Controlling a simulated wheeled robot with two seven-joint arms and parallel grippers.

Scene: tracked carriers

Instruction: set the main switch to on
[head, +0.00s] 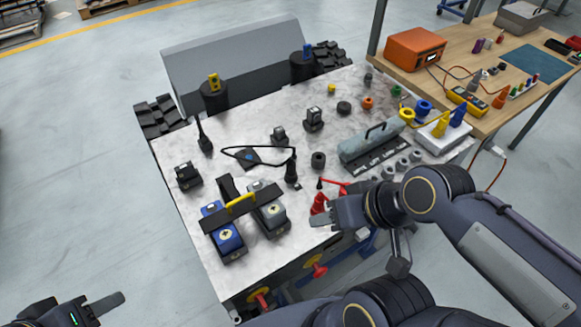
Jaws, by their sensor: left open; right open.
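Two red rotary handles on yellow plates are on the front face of the tracked carrier. One red handle (260,300) is at the lower left, and the other red handle (316,268) is further right. I cannot tell which is the main switch, and their markings are too small to read. My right gripper (336,214) is open above the carrier's front edge, beside a red part (319,203) on the deck; I cannot tell whether they touch. My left gripper (100,312) is open and empty at the lower left, apart from the carrier.
The carrier deck (215,165) bears a blue battery (222,232), a grey battery (270,212) under a dark bar with a yellow handle, a grey-green toolbox (370,143) and several small parts. A wooden workbench (480,60) stands at the right.

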